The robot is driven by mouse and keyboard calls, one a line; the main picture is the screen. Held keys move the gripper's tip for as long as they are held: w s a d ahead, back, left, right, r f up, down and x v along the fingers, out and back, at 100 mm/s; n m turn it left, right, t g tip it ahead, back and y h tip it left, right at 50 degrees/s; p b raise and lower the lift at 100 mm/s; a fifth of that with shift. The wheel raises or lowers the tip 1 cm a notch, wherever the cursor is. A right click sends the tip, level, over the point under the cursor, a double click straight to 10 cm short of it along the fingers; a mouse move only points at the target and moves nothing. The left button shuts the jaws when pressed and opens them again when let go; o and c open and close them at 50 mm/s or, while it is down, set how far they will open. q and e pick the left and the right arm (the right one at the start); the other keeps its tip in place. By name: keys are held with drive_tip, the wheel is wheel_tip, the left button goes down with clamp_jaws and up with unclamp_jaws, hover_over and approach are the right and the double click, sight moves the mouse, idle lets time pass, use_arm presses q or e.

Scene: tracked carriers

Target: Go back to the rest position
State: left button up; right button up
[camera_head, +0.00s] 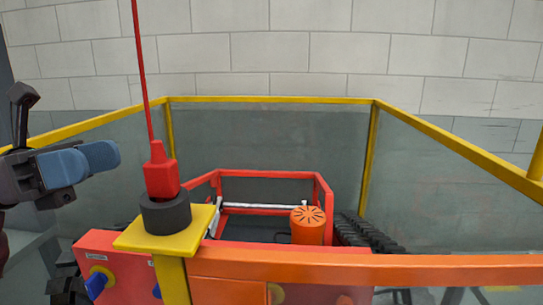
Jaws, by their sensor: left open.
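My left gripper (82,161), dark with blue pads, comes in at the left edge of the head view. It is open, with nothing seen between its fingers. It is left of a red block-shaped piece (161,172) with a thin red rod rising from it, and apart from it. The red piece stands in a black ring (166,213) on a yellow plate (137,240). My right gripper is not in view.
A yellow-railed enclosure (270,99) with grey panels surrounds the area before a block wall. Inside are a red frame (268,174), an orange ribbed cylinder (307,226) and black track-like parts (365,235). An orange beam (400,268) crosses the front.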

use_arm(q)
drive_tip(key=w+a+f+m+t+y, duration=0.2)
drive_tip(key=a+f+m+t+y, duration=0.3)
drive_tip(key=f+m+t+y, duration=0.75)
drive_tip(key=w+a+f+m+t+y, duration=0.2)
drive_tip(key=a+f+m+t+y, duration=0.45)
drive_tip(key=f+m, duration=0.85)
drive_tip(key=s+d+f+n+g+y, duration=0.2)
drive_tip(key=s+f+n+g+y, duration=0.25)
drive_tip(key=s+f+g, duration=0.7)
drive_tip(key=s+d+f+n+g+h, duration=0.1)
drive_tip(key=s+d+f+n+g, duration=0.15)
drive_tip(key=s+f, duration=0.35)
drive_tip(key=s+d+f+n+g+h, duration=0.1)
drive_tip(key=s+d+f+g, duration=0.2)
drive_tip(key=s, duration=0.6)
drive_tip(key=w+f+m+t+h+p, duration=0.1)
drive_tip(key=w+f+t, duration=0.6)
drive_tip(key=w+t, duration=0.1)
drive_tip(key=shift+w+t, duration=0.3)
drive_tip(key=shift+w, duration=0.35)
